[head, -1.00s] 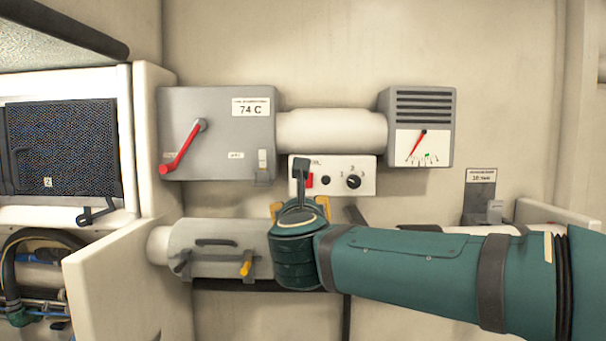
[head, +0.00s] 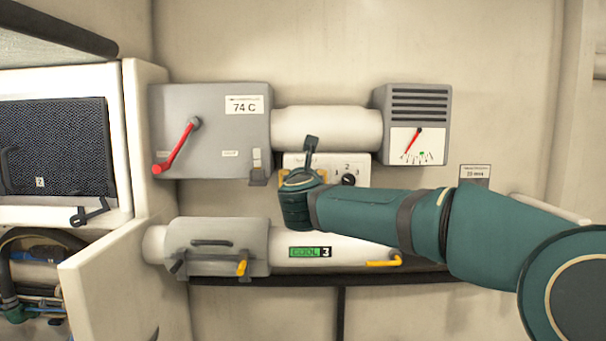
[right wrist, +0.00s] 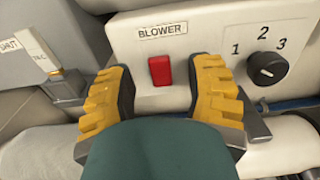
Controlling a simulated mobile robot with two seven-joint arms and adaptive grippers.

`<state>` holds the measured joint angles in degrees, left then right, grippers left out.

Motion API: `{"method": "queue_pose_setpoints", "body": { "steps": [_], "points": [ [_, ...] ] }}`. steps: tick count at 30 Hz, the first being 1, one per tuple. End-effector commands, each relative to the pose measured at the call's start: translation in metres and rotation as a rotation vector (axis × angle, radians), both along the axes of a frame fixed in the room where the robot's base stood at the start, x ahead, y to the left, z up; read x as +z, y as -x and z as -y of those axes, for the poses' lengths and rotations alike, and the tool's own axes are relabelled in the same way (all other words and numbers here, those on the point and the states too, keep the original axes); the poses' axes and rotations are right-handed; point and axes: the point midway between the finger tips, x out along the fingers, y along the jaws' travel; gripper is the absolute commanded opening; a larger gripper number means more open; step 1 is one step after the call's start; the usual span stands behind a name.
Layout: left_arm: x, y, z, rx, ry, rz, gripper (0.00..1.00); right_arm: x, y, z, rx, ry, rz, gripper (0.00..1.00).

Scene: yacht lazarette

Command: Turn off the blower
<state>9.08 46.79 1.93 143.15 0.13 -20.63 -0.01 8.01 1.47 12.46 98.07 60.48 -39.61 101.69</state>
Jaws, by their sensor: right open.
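The white blower panel (head: 361,165) is on the wall below the upper white duct. In the right wrist view, the panel (right wrist: 210,25) carries a "BLOWER" label (right wrist: 162,31) and a red rocker switch (right wrist: 160,70). A black knob (right wrist: 267,67) marked 1, 2, 3 is to the right of the switch. The knob also shows in the head view (head: 348,180); the red switch is hidden there behind my right gripper (head: 303,178). The gripper is open and empty, its yellow fingers (right wrist: 161,82) on either side of the switch. Contact cannot be told. My left gripper is out of view.
A grey box (head: 215,110) with a red lever (head: 177,146) and "74 C" label is at upper left. A gauge box (head: 411,125) is at upper right. Below runs a pipe with a "COOL 3" display (head: 310,252) and yellow handles (head: 383,262). An open white door (head: 110,290) stands at lower left.

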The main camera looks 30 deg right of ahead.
Motion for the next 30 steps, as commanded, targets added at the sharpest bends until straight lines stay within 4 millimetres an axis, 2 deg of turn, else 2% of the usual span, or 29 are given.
{"method": "queue_pose_setpoints", "body": {
  "steps": [4, 13, 14, 18, 30],
  "points": [
    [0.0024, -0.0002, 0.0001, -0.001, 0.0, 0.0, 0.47, 0.0, -0.0077, 0.0046, 0.001, 0.001, -0.001, 0.53],
    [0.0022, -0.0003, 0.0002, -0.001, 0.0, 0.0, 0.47, -0.0005, -0.009, 0.0056, 0.001, 0.001, -0.001, 0.53],
    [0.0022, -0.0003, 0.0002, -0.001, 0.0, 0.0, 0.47, -0.0005, -0.009, 0.0056, 0.0, 0.001, -0.001, 0.48],
    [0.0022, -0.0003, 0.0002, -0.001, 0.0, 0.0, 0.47, -0.0005, -0.0089, 0.0056, 0.0, 0.001, -0.001, 0.0],
    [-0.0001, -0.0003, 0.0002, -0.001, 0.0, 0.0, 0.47, -0.0004, -0.0088, 0.0057, 0.0, 0.002, 0.003, 0.0]
  ]
}}
